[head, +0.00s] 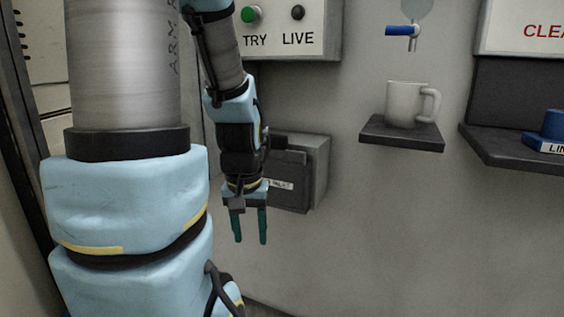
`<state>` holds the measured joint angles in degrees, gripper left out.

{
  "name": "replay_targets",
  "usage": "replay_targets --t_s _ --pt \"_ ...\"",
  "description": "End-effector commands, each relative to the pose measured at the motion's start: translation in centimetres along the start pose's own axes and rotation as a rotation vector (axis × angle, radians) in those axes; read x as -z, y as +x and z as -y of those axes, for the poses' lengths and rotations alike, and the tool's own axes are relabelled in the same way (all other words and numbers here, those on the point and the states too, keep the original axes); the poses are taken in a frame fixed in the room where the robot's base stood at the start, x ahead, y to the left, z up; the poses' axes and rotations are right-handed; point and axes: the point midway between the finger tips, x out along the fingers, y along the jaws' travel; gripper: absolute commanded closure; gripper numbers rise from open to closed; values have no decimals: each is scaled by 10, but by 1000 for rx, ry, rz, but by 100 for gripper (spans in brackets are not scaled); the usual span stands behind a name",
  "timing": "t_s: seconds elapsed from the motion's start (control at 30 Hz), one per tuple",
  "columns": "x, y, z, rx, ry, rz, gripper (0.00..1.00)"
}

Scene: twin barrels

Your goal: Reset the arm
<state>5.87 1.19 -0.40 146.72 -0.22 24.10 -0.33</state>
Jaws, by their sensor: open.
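My arm fills the left of the head view, with light blue covers and a bare metal link. My gripper (250,225) hangs from its far end with both fingers pointing down. The two teal fingers are apart and nothing shows between them. The gripper is in front of the wall, just below and left of a grey wall box (315,172).
A panel (318,20) marked TRY and LIVE has a green button (251,14) and a dark one. A white mug (404,104) stands on a small shelf (400,138) below a blue-handled tap (399,30). A dark ledge (500,150) bears a blue object (552,127) at right.

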Motion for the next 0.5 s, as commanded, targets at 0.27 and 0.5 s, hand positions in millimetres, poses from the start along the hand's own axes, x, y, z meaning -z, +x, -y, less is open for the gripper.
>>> replay_targets --t_s 0.27,0.5 --pt "15 -107 0 0 0 0 48" --pt "26 -182 -1 0 0 0 48"
